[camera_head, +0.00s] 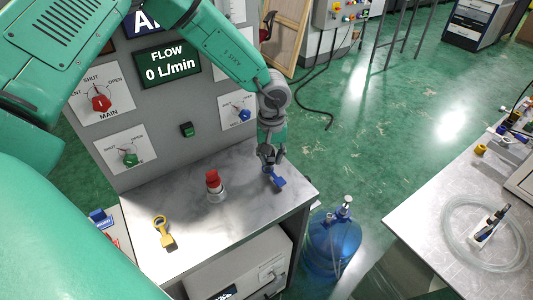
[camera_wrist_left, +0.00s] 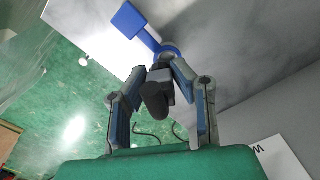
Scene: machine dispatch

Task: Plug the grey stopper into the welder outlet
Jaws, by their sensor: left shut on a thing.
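My left gripper (camera_head: 270,158) reaches down from above to the right part of the grey bench top. In the wrist view its two fingers (camera_wrist_left: 161,82) are shut on a dark grey stopper (camera_wrist_left: 155,100). A blue tag with a ring (camera_wrist_left: 132,22) is just beyond the fingertips; I cannot tell whether the ring is around the stopper or beside it. The blue tag also shows in the head view (camera_head: 278,182), below the gripper near the bench's right edge. I cannot make out which fitting is the welder outlet. My right gripper is not in view.
A red-topped fitting with a white base (camera_head: 215,188) stands mid-bench. A yellow ringed tag (camera_head: 164,233) lies at the front left. The grey panel (camera_head: 180,100) with knobs rises behind. A blue bottle (camera_head: 332,243) stands on the floor right of the bench.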

